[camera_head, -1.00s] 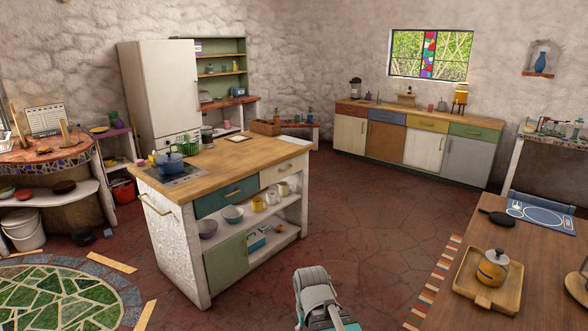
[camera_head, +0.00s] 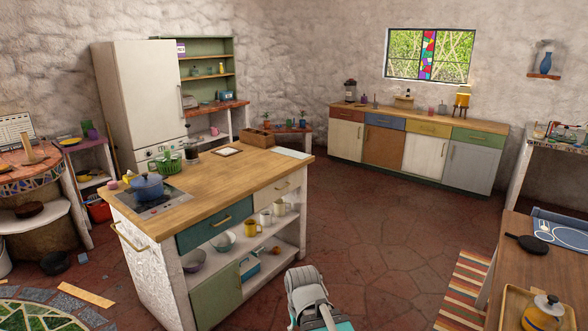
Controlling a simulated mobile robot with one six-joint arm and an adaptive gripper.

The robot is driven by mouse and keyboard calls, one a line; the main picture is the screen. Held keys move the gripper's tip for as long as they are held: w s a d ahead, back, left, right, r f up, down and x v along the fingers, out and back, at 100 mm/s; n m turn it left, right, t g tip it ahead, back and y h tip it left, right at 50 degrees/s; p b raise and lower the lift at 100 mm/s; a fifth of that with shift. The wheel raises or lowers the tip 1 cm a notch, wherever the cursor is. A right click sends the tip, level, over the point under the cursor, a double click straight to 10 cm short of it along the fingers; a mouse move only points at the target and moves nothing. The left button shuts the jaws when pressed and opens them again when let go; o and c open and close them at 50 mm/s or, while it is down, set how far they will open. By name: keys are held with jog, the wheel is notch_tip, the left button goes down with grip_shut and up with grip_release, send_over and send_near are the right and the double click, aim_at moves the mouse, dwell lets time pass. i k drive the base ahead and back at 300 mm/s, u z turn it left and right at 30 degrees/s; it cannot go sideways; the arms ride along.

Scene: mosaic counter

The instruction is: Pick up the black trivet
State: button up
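A part of my grey arm shows at the bottom middle, over the floor. My gripper is not in view, so I cannot see whether it holds anything.
A wooden-topped island (camera_head: 245,170) with a blue pot (camera_head: 147,187) stands at the left middle. The wooden table (camera_head: 508,268) bears a tray with a yellow-orange jar (camera_head: 543,315). A striped rug (camera_head: 462,290) lies beside it. Red floor (camera_head: 385,225) is clear between island and table.

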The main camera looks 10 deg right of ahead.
aim_at(532, 244)
jog(key=i, duration=2.3)
jog(key=z, duration=3.1)
